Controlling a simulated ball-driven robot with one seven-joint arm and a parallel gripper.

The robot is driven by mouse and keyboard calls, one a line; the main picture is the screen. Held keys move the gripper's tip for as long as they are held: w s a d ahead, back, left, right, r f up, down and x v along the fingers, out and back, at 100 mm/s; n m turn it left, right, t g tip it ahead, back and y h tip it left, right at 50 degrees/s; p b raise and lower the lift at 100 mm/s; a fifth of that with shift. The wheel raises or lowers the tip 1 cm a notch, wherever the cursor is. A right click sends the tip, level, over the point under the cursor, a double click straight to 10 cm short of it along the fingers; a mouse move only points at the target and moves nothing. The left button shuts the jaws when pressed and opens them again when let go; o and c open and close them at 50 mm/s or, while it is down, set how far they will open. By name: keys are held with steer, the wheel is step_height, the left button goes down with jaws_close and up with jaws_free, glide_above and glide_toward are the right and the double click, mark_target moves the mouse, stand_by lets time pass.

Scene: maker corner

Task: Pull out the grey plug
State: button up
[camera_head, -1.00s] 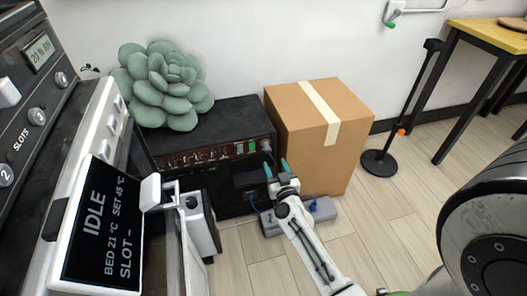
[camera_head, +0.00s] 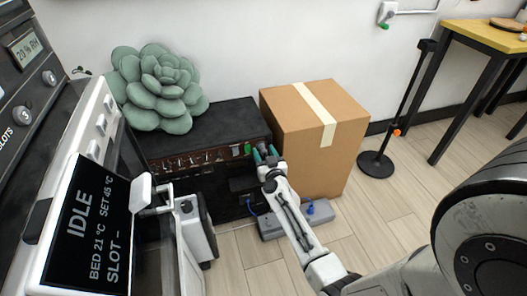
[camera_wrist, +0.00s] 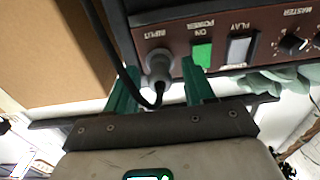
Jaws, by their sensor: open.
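The grey plug (camera_wrist: 158,66) sits in the INPUT socket of the brown amplifier panel (camera_wrist: 220,22) in the wrist view. A black cable bends away from it. My gripper (camera_wrist: 158,76) is open, with one green finger on each side of the plug and visible gaps between. In the head view my gripper (camera_head: 267,153) is at the right end of the amplifier's front panel (camera_head: 205,158) and hides the plug there.
A cardboard box (camera_head: 297,110) stands close to the right of the amplifier. A grey power strip (camera_head: 292,220) with a blue plug lies on the floor below. A plush succulent (camera_head: 160,85) rests on the amplifier. A machine with a screen (camera_head: 92,225) stands at left.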

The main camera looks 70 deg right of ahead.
mark_target(265, 154)
steer(key=shift+w+d, duration=0.3)
steer(key=shift+d, duration=0.05)
steer(key=shift+c, duration=0.3)
stand_by(0.9)
jaws_close()
stand_by(0.3)
steer(key=shift+s, duration=0.1)
steer(key=shift+p+v, duration=1.1)
steer(key=shift+v, duration=1.8)
steer(key=shift+a, duration=0.1)
